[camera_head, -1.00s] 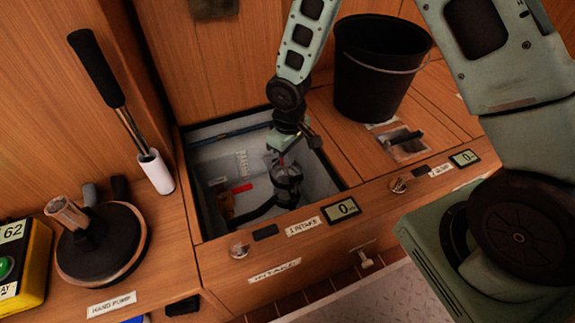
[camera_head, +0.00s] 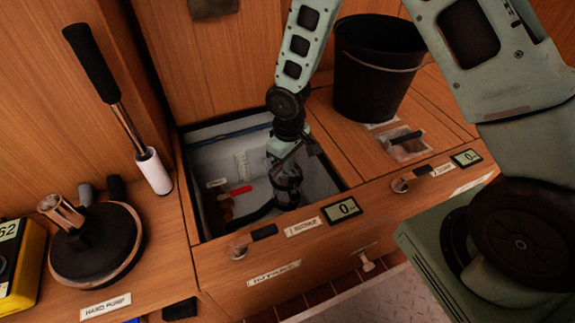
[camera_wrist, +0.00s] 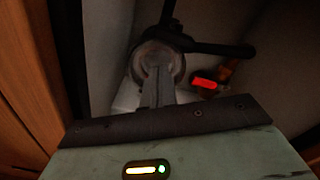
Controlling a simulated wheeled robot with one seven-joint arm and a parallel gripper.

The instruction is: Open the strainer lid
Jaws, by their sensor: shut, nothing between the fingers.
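The strainer (camera_head: 287,188) is a dark, round-bodied fitting inside the open intake locker. In the wrist view its round, pale top (camera_wrist: 172,57) shows just beyond my fingers. My gripper (camera_head: 276,158) reaches down into the locker above the strainer. In the wrist view my gripper (camera_wrist: 158,72) is shut, with its fingers together and nothing between them, in front of the round top. Whether the fingertips touch it I cannot tell. The fingers hide part of the top, and the lid's fastening is not clear.
A red handle (camera_head: 241,190) lies left of the strainer, and a dark hose (camera_head: 250,216) runs beside it. The locker's wooden rim (camera_head: 192,225) surrounds the opening. A black bucket (camera_head: 375,75) stands to the right; a hand pump (camera_head: 97,245) stands to the left.

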